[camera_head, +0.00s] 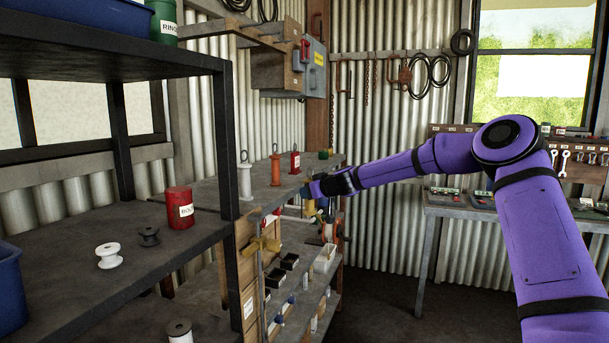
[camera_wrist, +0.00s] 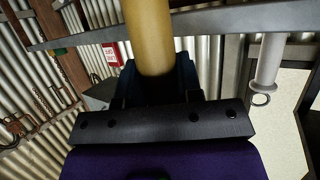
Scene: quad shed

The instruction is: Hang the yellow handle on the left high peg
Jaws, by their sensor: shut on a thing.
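My gripper (camera_head: 314,190) is at the right end of the grey bench, beside its edge. In the wrist view my gripper (camera_wrist: 152,88) is shut on a yellow handle (camera_wrist: 150,35), a smooth cylinder that runs out of the top of the picture. In the head view a small yellow part of the handle (camera_head: 310,208) shows just below the jaws; the rest is hidden or too small to tell. I cannot make out the left high peg with certainty in either view. A wooden board (camera_head: 249,265) with yellow fittings (camera_head: 265,243) stands below the bench's front edge.
On the bench (camera_head: 222,190) stand a white handle with a ring (camera_head: 244,180), an orange one (camera_head: 275,168) and a red labelled one (camera_head: 295,163). Low shelves (camera_head: 300,285) hold bins. A dark rack (camera_head: 120,245) with spools and a red can (camera_head: 180,208) is at left. Floor at right is clear.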

